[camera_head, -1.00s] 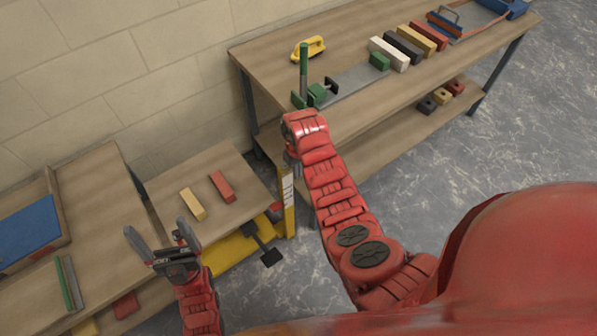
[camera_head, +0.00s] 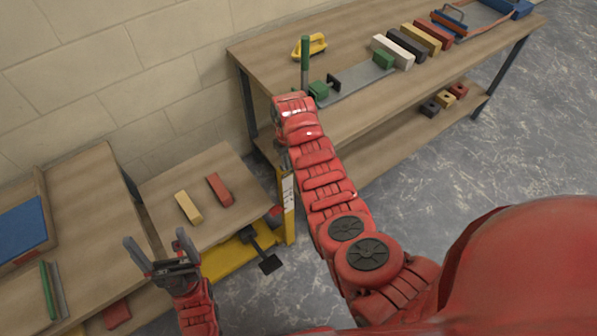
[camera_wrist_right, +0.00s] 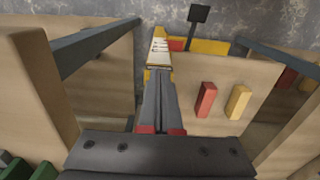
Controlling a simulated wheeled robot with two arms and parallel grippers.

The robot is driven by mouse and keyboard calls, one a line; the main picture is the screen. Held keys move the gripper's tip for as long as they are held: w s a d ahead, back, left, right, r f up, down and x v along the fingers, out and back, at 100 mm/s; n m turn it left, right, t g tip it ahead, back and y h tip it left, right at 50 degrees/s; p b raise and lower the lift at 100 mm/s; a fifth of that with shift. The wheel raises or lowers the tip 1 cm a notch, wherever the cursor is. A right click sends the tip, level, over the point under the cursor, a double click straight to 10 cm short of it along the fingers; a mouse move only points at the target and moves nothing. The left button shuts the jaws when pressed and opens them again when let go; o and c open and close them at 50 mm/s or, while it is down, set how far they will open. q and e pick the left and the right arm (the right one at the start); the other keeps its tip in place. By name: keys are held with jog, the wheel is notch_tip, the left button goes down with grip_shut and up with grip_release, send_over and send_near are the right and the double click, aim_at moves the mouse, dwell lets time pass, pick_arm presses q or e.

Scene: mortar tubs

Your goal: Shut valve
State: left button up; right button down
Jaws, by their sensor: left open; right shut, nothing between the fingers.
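A yellow lift table (camera_head: 228,259) with a wooden top (camera_head: 213,177) stands against the wall, with a yellow post (camera_head: 289,205) bearing a white scale at its right corner. A black pedal (camera_head: 262,250) and a small red part (camera_head: 274,213) sit beside the post. I cannot make out which part is the valve. In the right wrist view my right gripper (camera_wrist_right: 158,74) is shut and empty, its tips in front of the post (camera_wrist_right: 160,48); whether they touch it I cannot tell. The head view hides this gripper behind my arm. My left gripper (camera_head: 155,240) is open and empty.
A red block (camera_head: 220,189) and a yellow block (camera_head: 188,207) lie on the lift table's top. Another bench (camera_head: 95,200) is at the left. Floor is clear at right.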

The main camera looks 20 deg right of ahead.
notch_tip(320, 180, up, 9)
jog(key=s+p, duration=0.2)
jog(key=p, duration=0.4)
jog(key=shift+d, duration=0.4)
